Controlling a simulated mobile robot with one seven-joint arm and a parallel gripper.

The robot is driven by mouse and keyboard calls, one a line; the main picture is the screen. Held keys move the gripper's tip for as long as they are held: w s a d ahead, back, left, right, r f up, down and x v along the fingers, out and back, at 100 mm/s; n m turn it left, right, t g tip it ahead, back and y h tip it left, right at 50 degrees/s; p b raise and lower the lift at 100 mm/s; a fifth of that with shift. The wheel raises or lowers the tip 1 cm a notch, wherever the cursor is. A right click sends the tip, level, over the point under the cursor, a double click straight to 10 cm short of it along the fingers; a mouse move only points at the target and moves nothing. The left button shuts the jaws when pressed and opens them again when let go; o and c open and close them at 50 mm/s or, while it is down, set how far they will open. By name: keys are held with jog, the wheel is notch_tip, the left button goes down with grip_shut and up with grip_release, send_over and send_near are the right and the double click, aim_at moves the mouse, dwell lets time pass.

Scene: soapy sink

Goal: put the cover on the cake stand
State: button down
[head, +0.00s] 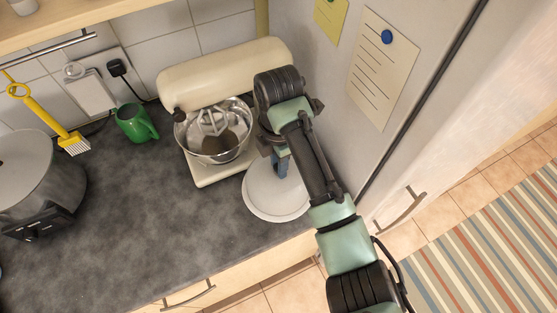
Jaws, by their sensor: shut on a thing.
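A pale, round, disc-like shape (272,203) is at the front right of the dark counter, beside the mixer. It is where the cake stand and cover appear, but I cannot clearly tell the cover's edge from the stand's plate. My gripper (281,172) is directly over this shape, pointing down, and is shut on the cover near its top. The grip point is partly hidden by my wrist and arm. Whether the cover rests on the stand or hangs above it cannot be told from this view.
A cream stand mixer (225,72) with a steel bowl (238,152) stands close to the left of my gripper. The fridge side (345,120) is close on the right. A green mug (131,122) and a large pot (35,175) are farther left. The counter's middle (130,220) is clear.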

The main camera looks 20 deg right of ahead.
dwell(0.9)
jog(key=c, duration=0.6)
grip_release()
jog(key=shift+o, duration=0.2)
jog(key=o, duration=0.4)
jog(key=shift+o, duration=0.2)
jog(key=shift+r+p, duration=3.5)
jog(key=shift+r, duration=0.05)
